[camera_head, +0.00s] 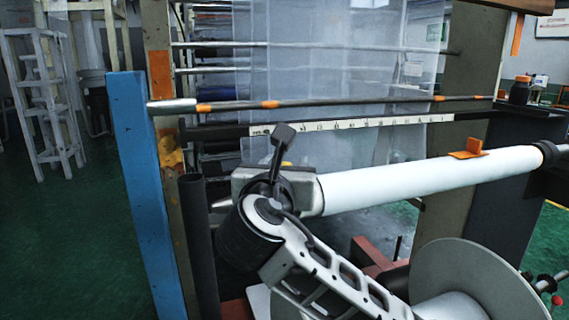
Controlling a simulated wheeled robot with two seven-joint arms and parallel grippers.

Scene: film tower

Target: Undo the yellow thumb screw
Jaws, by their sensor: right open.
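A small yellow patch, which looks like the yellow thumb screw (287,164), shows on top of the grey metal block (244,178) at the left end of the white roll (425,182). My right gripper (283,148) is at that block, in front of and just beside the yellow patch. It is open, and one dark finger sticks up above the block. My wrist and gripper hide most of the screw and part of the block. I cannot tell whether a finger touches the screw. My left gripper is not in view.
A blue post (145,195) and a dark upright tube (198,245) stand left of the block. A thin bar (350,101) and a white ruler strip (350,124) cross behind it. A large grey disc (470,275) fills the lower right.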

